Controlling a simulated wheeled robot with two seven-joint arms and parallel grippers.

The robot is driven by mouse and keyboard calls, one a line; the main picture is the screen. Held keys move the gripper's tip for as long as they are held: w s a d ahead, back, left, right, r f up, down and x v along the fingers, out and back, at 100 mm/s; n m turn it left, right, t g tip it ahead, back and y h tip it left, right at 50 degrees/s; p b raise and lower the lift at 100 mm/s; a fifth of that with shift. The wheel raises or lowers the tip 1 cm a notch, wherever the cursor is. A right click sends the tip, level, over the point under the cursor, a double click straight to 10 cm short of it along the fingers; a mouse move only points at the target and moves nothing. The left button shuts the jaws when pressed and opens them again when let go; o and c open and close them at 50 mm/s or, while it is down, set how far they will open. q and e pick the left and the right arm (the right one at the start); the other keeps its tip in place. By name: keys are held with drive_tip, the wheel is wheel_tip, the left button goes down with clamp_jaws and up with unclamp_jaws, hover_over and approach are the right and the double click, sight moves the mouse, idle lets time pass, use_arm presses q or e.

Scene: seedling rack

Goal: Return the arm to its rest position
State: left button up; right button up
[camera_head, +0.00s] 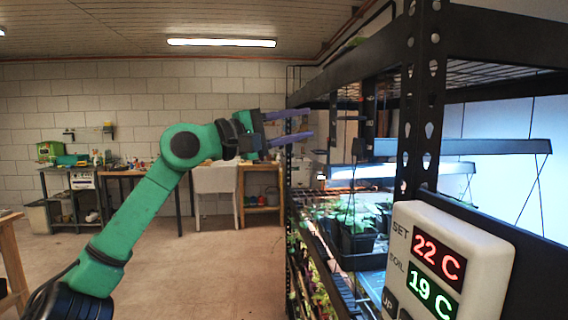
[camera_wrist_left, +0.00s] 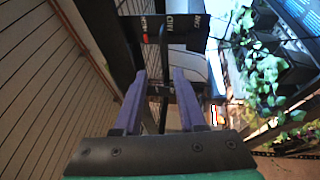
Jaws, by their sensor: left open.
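My left arm is green and comes in from the lower left of the head view, raised and bent at the elbow. My left gripper (camera_head: 311,123) points right, its two purple fingers apart, in front of the near-left side of the black seedling rack (camera_head: 418,120). In the left wrist view the gripper (camera_wrist_left: 159,74) has its fingers apart with nothing held between them. A dark upright bar shows beyond the fingers there; how far off it is, I cannot tell. My right gripper is in neither view.
A white controller (camera_head: 478,235) reading 22 C and 19 C is on the rack at right. Potted seedlings (camera_head: 350,222) stand under a lamp bar (camera_head: 455,147). A workbench (camera_head: 120,173) and white sink (camera_head: 216,180) stand by the back wall. The floor at left centre is open.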

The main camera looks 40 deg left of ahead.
use_arm(q)
drive_tip(key=b+v, duration=0.1)
drive_tip(key=v, duration=0.2)
drive_tip(key=shift+s, duration=0.15)
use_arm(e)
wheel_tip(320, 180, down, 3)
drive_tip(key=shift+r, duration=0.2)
use_arm(q)
drive_tip(key=shift+a, duration=0.1)
